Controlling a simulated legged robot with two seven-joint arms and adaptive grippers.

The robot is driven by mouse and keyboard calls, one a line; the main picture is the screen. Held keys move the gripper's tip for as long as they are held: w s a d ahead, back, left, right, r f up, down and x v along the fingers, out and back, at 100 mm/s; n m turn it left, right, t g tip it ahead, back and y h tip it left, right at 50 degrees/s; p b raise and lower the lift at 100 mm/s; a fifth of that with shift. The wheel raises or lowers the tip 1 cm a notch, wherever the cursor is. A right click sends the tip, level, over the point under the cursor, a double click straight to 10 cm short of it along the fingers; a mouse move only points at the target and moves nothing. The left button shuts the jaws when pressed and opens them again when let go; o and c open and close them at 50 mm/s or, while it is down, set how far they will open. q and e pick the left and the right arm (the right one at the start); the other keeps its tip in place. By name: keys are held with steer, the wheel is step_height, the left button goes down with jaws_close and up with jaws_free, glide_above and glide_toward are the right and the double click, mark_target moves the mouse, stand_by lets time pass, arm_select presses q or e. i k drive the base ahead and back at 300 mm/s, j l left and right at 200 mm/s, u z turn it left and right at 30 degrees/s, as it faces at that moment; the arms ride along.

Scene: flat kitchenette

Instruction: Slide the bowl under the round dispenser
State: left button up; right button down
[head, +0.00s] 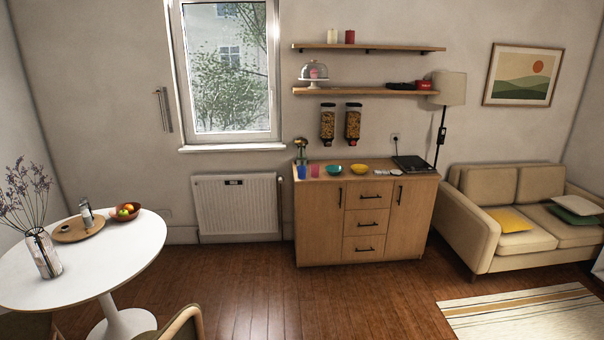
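Two cereal dispensers hang on the wall above the wooden cabinet (318,245): a left dispenser (327,124) and a right dispenser (352,124) with a red spot at its bottom. Both look filled with something brownish; at this distance I cannot tell which is the round one. A teal bowl (334,170) stands on the cabinet top, below and between the dispensers. A yellow bowl (359,169) stands just right of it, slightly right of the right dispenser. Neither of my grippers is in view.
A blue cup (302,172) and a pink cup (314,171) stand left of the bowls. A dark flat appliance (412,163) is at the right. A round white table (85,270) and a chair (184,325) are at the left, a sofa (470,226) right. Floor before the cabinet is clear.

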mark_target(334, 170)
steer(key=i, duration=4.35)
